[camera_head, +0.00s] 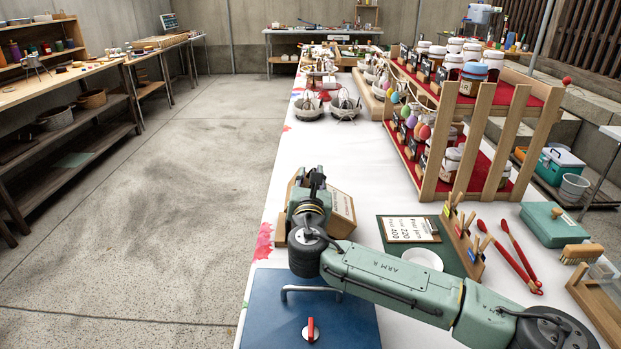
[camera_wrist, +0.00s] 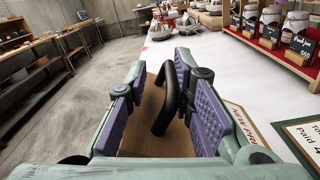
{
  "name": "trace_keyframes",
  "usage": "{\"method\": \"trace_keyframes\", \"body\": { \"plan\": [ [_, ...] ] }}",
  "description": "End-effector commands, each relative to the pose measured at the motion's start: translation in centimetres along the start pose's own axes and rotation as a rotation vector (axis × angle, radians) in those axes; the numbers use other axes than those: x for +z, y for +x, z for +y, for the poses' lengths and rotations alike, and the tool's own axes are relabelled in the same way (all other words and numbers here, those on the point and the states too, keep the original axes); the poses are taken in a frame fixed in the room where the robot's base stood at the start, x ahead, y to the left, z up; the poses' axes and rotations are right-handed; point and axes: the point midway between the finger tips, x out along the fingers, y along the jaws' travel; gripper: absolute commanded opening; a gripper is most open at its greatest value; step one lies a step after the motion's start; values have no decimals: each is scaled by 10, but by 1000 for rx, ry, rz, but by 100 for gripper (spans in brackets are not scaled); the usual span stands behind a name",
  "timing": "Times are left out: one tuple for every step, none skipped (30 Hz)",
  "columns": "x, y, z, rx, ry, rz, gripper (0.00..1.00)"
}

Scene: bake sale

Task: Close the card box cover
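A brown box (camera_head: 341,203) with a printed card on its side stands on the white-covered table, partly hidden behind my gripper (camera_head: 312,180). I take it for the card box; whether its cover is open or closed I cannot tell. In the wrist view, a black curved handle (camera_wrist: 166,92) rises over a brown surface (camera_wrist: 154,132). My gripper (camera_wrist: 161,88) is open, with its purple pads on both sides of the handle. The pads look apart from it, and nothing is held.
A blue box (camera_head: 265,302) with a metal handle and red knob is at the front. A dark green board (camera_head: 392,226) with a price card and a white bowl (camera_head: 422,259) lie to the right. The red-shelved jar rack (camera_head: 491,140) stands behind. Bare table lies left of the rack.

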Motion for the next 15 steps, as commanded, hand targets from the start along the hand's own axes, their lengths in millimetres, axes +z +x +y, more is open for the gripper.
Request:
{"method": "trace_keyframes", "body": {
  "plan": [
    [-6,0,-4,-9,2,11,29],
    [-6,0,-4,-9,2,12,29],
    [-6,0,-4,-10,2,13,29],
    [-7,0,-4,-10,2,13,29],
    [-7,0,-4,-10,3,14,29],
    [-7,0,-5,-11,3,14,29],
    [-8,0,-5,-11,3,15,29],
    [-8,-1,-5,-11,3,15,29],
    [-8,-4,-5,-11,3,16,29],
    [-8,-7,-4,-10,4,16,29],
    [-8,-10,-4,-10,4,16,29],
    [-7,-16,-4,-9,4,15,29],
    [-6,-21,-4,-8,4,13,29],
    [-6,-27,-3,-6,4,12,29],
    [-5,-36,-3,-6,4,11,29]
  ]
}}
